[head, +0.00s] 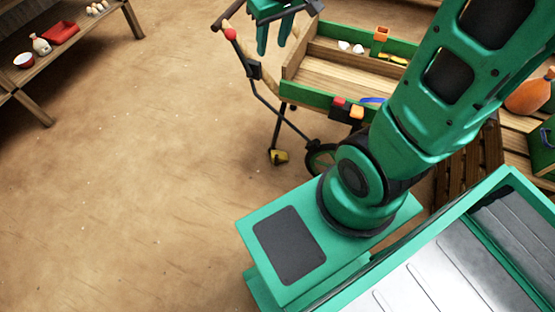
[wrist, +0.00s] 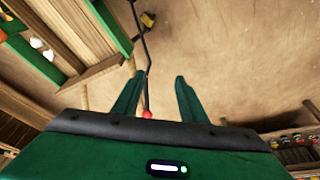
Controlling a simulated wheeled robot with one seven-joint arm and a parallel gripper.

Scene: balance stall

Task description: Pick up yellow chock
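The yellow chock (head: 279,157) is on the dirt floor, at the foot of the cart's black leg and left of its wheel (head: 321,160). It also shows small at the top of the wrist view (wrist: 148,19); I cannot tell whether it touches the leg. My gripper (head: 274,45) is near the cart's handle end, at the top of the head view, well above the floor and apart from the chock. Its two green fingers are spread with nothing held between them in the wrist view (wrist: 158,92).
The wooden cart (head: 308,97) with green edges carries white, orange and yellow items. Its black handle bar has a red knob (head: 230,34), seen between my fingers in the wrist view (wrist: 148,114). A shelf (head: 75,45) stands at far left. Floor left of the cart is clear.

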